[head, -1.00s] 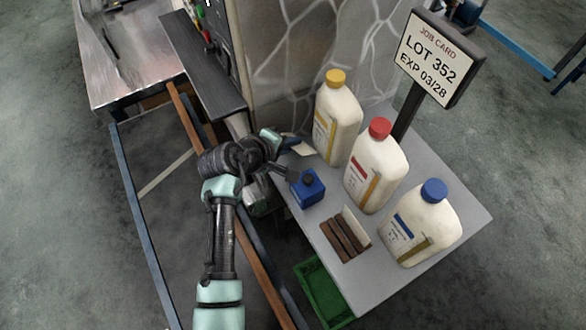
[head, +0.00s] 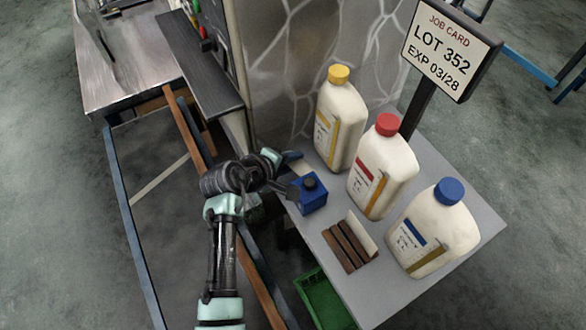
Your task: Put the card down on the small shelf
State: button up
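My gripper (head: 289,158) is at the left edge of the grey table, close to the blue box and left of the yellow-capped bottle. A small pale card (head: 301,170) sticks out from its end and moves with it, so the gripper appears shut on it; the fingers are small and partly hidden. The card is tilted and just above the table edge. A narrow dark shelf (head: 200,65) runs along the machine at upper left, apart from the gripper; I cannot tell whether it is the small shelf.
The grey table (head: 440,172) holds a blue box (head: 311,196), a brown slotted block (head: 347,246), and yellow-capped (head: 340,120), red-capped (head: 380,170) and blue-capped (head: 430,230) bottles. A job card sign (head: 450,50) stands behind. A green crate (head: 322,300) sits below the table's front edge.

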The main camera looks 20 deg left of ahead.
jog(key=p+v, duration=0.7)
jog(key=shift+r, duration=0.25)
jog(key=shift+s+a+p, duration=0.1)
jog(key=shift+s+p, duration=0.2)
jog(key=shift+s, duration=0.15)
notch_tip(320, 180, up, 8)
jog(key=s+p, duration=0.2)
jog(key=p, duration=0.6)
jog(key=shift+a, duration=0.3)
